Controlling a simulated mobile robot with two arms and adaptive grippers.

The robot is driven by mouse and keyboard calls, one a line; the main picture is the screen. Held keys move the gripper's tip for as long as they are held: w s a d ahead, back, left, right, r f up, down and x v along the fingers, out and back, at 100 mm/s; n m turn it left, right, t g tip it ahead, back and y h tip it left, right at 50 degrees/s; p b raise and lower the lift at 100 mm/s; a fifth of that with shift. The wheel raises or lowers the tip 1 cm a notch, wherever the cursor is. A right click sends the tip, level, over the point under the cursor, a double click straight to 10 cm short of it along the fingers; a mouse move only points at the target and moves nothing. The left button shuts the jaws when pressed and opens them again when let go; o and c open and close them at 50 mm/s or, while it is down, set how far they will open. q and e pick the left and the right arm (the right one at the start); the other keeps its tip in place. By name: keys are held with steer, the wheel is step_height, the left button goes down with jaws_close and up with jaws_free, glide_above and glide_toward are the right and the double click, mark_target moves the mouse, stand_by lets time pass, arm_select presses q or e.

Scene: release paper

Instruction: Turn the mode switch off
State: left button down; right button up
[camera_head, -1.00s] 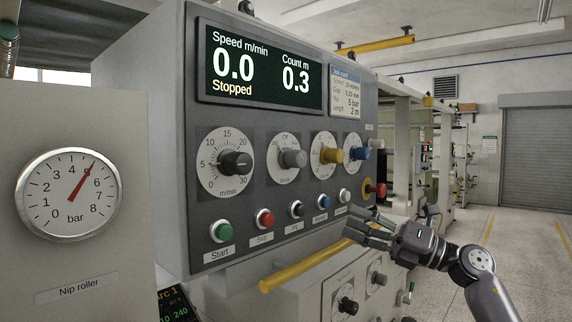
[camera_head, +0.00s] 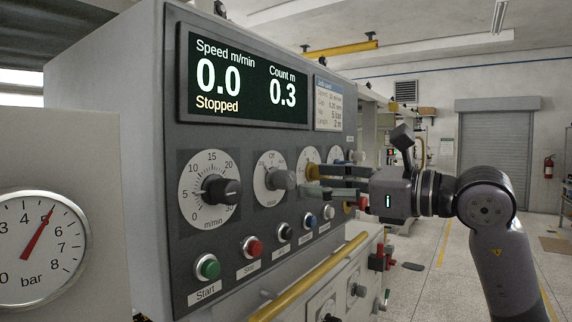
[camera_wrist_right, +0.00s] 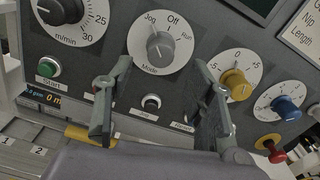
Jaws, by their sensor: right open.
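The mode switch (camera_head: 280,179) is a grey knob on a round white dial on the dark panel. In the right wrist view its knob (camera_wrist_right: 160,46) sits under the labels Jog, Off and Run; I cannot tell clearly which label it points at. My right gripper (camera_head: 308,181) is open and empty, just right of the knob in the head view. In the right wrist view the fingers (camera_wrist_right: 164,66) are spread to either side below the knob, and no contact shows. My left gripper is not in view.
The speed knob (camera_head: 222,191) is left of the switch; yellow (camera_wrist_right: 238,85) and blue (camera_wrist_right: 286,107) knobs are to its right. Below are the green Start button (camera_head: 207,267) and red Stop button (camera_head: 253,247). A yellow rail (camera_head: 312,277) runs below. The display (camera_head: 245,80) reads Stopped.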

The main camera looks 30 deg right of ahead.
mark_target(293, 180)
steer(key=p+x, duration=0.2)
steer(key=x, duration=0.4)
steer(key=shift+r+p, duration=0.1)
steer(key=shift+p, duration=0.2)
steer(key=shift+w+a, duration=0.1)
steer(key=shift+w, duration=0.3)
steer(key=shift+w+a, duration=0.15)
steer(key=shift+w, duration=0.1)
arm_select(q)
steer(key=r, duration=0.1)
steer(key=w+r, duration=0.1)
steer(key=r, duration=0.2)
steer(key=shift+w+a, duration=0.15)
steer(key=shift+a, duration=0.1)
arm_select(e)
steer(key=shift+c, duration=0.4)
steer(key=c, duration=1.1)
